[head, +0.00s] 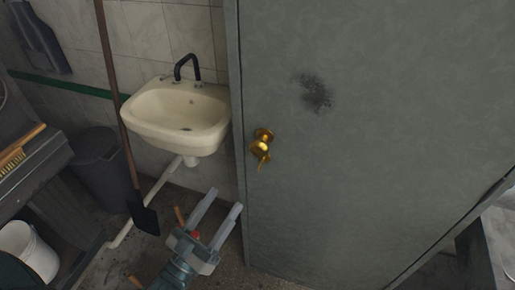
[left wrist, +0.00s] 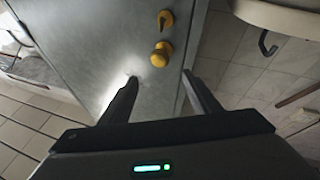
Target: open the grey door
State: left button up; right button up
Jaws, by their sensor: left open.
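The grey door (head: 370,130) fills the right half of the head view and looks shut. Its brass handle (head: 261,147) sits near the door's left edge. My left gripper (head: 223,207) is open and empty, below the handle and apart from it, with its fingers pointing up toward it. In the left wrist view the grey door (left wrist: 95,55) shows upside down, with the brass knob and lever (left wrist: 162,54) ahead of the open fingers (left wrist: 160,85). My right gripper is not in view.
A cream sink (head: 178,112) with a black tap is on the tiled wall left of the door. A long-handled shovel (head: 143,215) leans there, by a dark bin (head: 100,165). A bench with a brush (head: 22,148) and a white bucket (head: 25,248) are at the far left.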

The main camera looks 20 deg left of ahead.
aim_at(255, 152)
pick_arm(q)
jog(key=p+x, duration=0.6)
jog(key=x, duration=1)
jog(key=shift+r, duration=0.15)
jog(key=shift+w+d+r+p, duration=0.1)
jog(key=shift+w+d+p, duration=0.05)
jog(key=shift+w+p, duration=0.35)
jog(key=c, duration=1.4)
grip_shut()
